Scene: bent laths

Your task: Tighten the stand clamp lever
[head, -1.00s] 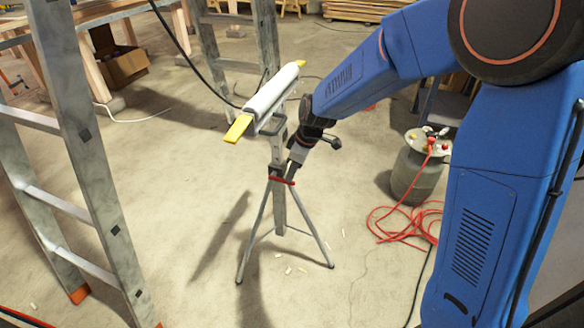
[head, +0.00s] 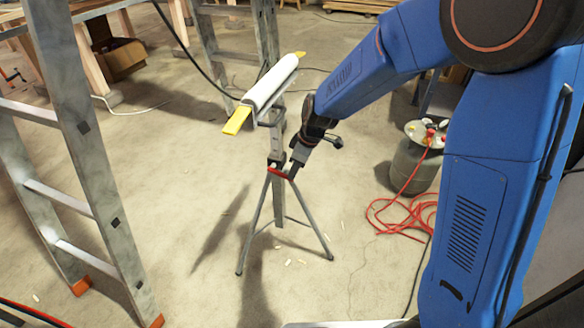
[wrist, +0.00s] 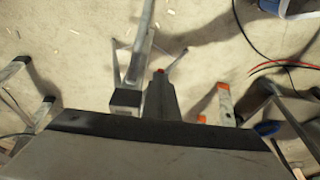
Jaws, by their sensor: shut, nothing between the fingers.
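The stand (head: 249,230) is a grey tripod standing upright on the concrete floor, with a post and a white padded top bar (head: 270,84) with yellow ends. The red clamp lever (head: 279,173) sits at the collar where the legs meet. My gripper (head: 292,175) is shut and empty, pointing down at the right end of the lever. In the wrist view my gripper (wrist: 160,78) lies beside the post, and a small red part of the lever (wrist: 159,71) shows at its tip. I cannot tell whether they touch.
An aluminium ladder (head: 85,150) stands at the left and another stepladder (head: 266,35) behind the stand. A gas cylinder (head: 412,165) with a red hose (head: 405,212) is at the right. Small offcuts lie on the otherwise clear floor around the tripod.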

